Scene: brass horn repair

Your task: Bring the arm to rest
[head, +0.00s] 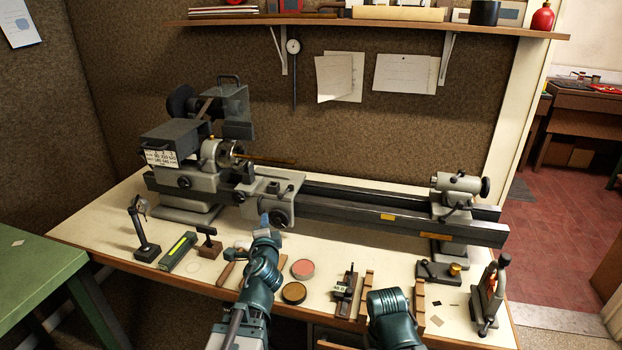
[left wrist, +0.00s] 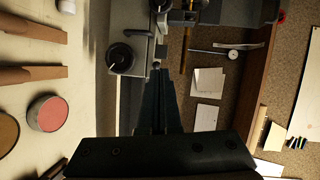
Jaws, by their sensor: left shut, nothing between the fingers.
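My left arm (head: 262,268) reaches up from the bottom of the head view over the front of the bench. Its gripper (head: 265,220) is shut and empty, in front of the lathe carriage (head: 270,195). In the left wrist view the closed fingers (left wrist: 157,68) point toward the lathe, beside the carriage handwheel (left wrist: 121,57). I cannot tell whether they touch the lathe. Part of my right arm (head: 390,312) shows at the bottom, over the bench's front edge; its gripper is not visible.
The lathe bed (head: 400,225) spans the bench. Near my left arm are a pink tin (head: 302,268), a brown tin (head: 294,292) and wooden tools (head: 226,272). A toggle clamp (head: 490,295) stands at right. A shelf (head: 370,23) hangs above. A green table (head: 40,275) is at left.

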